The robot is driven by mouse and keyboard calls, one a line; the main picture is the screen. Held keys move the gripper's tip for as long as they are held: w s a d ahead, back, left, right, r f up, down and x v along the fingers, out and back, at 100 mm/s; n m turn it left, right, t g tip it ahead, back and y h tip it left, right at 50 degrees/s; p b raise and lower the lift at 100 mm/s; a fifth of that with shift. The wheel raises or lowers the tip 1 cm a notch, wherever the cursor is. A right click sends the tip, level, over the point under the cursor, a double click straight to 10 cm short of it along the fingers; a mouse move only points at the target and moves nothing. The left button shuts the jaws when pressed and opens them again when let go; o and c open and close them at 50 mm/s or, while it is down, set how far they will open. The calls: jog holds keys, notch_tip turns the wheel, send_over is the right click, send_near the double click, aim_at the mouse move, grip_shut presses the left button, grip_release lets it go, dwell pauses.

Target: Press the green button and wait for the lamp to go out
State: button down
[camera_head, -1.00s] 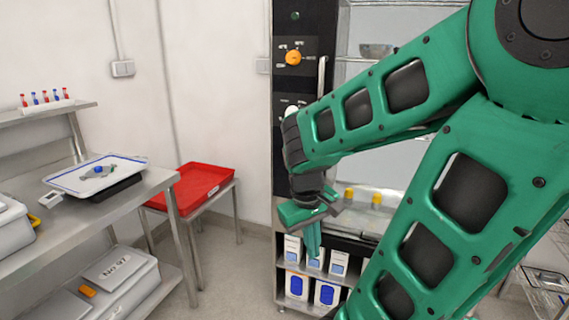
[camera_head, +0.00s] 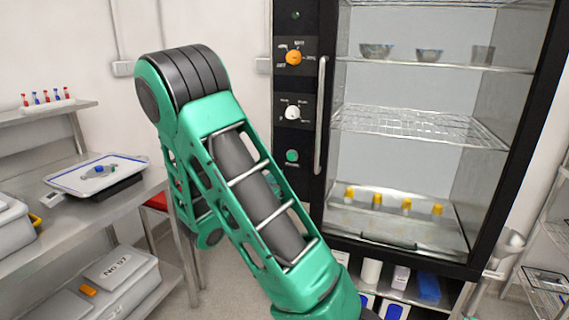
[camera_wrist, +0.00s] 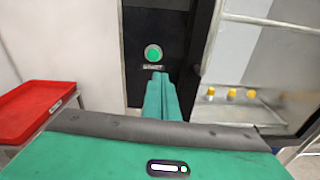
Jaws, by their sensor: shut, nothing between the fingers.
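The green button (camera_head: 292,156) is at the bottom of the black control panel, left of the glass-fronted cabinet, below an orange knob and a white knob. In the wrist view the button (camera_wrist: 153,53) is a bright green disc above a small label. My gripper (camera_wrist: 160,78) is shut and empty, its fingertips just below the button in that view; I cannot tell the gap in depth. My arm hides the gripper in the head view. A small round dark green lamp (camera_head: 295,15) sits at the top of the panel and looks dim.
The cabinet's vertical handle (camera_head: 320,115) stands right of the panel. Several yellow-capped items stand on its lower tray (camera_head: 350,218). A steel bench (camera_head: 110,210) is on the left. A red tray (camera_wrist: 30,108) lies left of the panel in the wrist view.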

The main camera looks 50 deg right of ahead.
aim_at(291, 157)
jog(key=shift+w+a+r+n+t, duration=0.1)
jog(key=shift+w+a+n+t, duration=0.25)
jog(key=shift+w+n, duration=0.25)
jog(key=shift+d, duration=0.1)
jog(key=x, duration=1.4)
jog(key=shift+s+r, duration=0.1)
